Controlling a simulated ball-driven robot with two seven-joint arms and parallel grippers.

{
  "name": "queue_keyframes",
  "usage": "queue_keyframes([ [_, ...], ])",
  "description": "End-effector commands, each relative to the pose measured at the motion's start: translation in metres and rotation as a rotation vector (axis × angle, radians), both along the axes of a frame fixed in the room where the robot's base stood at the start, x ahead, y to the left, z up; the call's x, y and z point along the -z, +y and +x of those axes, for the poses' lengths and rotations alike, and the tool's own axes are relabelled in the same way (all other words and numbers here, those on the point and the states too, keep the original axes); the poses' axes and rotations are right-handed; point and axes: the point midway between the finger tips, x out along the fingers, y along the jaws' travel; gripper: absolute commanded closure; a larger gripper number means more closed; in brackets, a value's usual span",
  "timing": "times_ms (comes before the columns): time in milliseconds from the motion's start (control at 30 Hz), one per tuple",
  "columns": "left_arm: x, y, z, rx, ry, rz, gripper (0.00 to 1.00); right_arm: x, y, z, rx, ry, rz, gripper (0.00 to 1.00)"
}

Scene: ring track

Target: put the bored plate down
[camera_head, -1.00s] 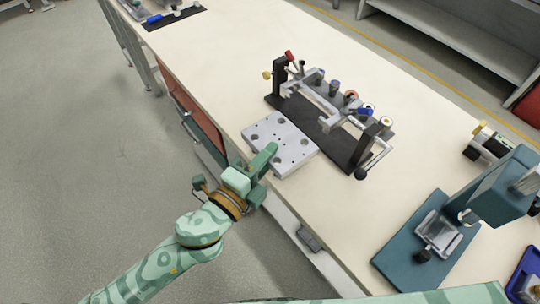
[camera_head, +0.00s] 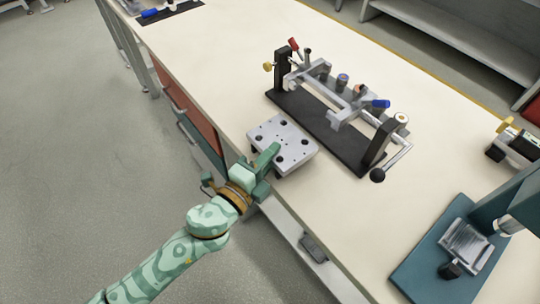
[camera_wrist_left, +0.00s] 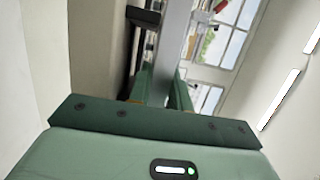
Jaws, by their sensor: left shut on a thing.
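The bored plate (camera_head: 282,143) is a light grey slab with several dark holes. In the head view it is at the near edge of the bench, just in front of the black-based fixture. My left gripper (camera_head: 266,161) is shut on the plate's near-left edge. In the left wrist view the plate (camera_wrist_left: 175,50) shows edge-on between the green fingers (camera_wrist_left: 163,90). Dark stubs show under the plate's corners; I cannot tell whether it touches the bench top. My right gripper is not in view.
The fixture (camera_head: 325,130) with a black base, clamps and a crank handle stands right behind the plate. A teal press (camera_head: 450,245) stands at the right. The cream bench top (camera_head: 225,75) is clear to the left and between fixture and press.

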Motion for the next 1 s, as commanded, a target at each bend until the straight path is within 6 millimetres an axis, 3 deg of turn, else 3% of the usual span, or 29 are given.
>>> queue_keyframes([
  [133,0.001,0.000,0.000,0.001,-0.002,-0.003,1.00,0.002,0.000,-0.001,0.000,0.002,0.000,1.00],
  [167,0.003,0.000,0.000,0.000,0.001,-0.001,0.77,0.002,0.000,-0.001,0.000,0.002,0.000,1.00],
  [233,0.002,0.000,0.000,0.000,0.000,0.000,0.58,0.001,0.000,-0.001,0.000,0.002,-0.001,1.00],
  [600,-0.001,0.002,-0.003,0.000,-0.001,0.001,0.58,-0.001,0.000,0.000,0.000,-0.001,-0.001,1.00],
  [1000,0.001,0.056,-0.071,-0.001,0.004,0.002,0.58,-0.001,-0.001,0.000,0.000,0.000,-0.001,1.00],
])
